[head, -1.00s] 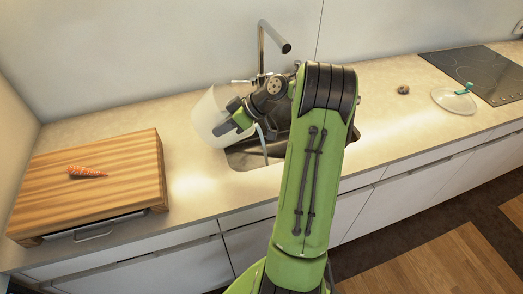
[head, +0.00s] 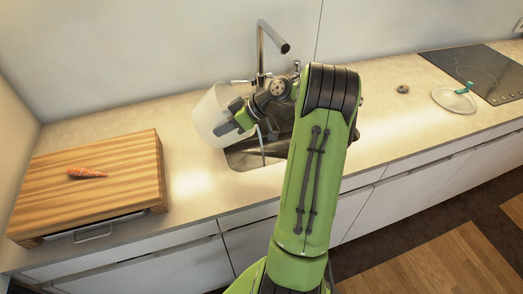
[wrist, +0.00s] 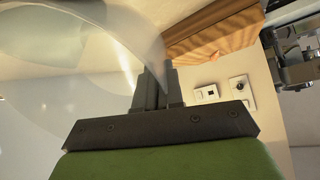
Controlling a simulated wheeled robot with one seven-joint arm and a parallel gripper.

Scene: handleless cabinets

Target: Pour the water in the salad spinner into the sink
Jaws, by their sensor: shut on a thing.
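The salad spinner (head: 213,117) is a translucent whitish bowl, held tilted at the left edge of the sink in the head view. My gripper (head: 238,116) is shut on its rim. In the wrist view the fingertips (wrist: 158,88) pinch the bowl's clear wall (wrist: 90,50). The dark sink (head: 245,158) lies below and to the right of the bowl, partly hidden by my arm. A thin pale streak runs down over the sink beside the gripper; I cannot tell for certain that it is water.
A tall faucet (head: 262,50) stands behind the sink. A wooden cutting board (head: 120,190) with a carrot (head: 86,172) is at the left. A glass lid (head: 454,100), a small brown item (head: 403,89) and the cooktop (head: 485,72) are at the right.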

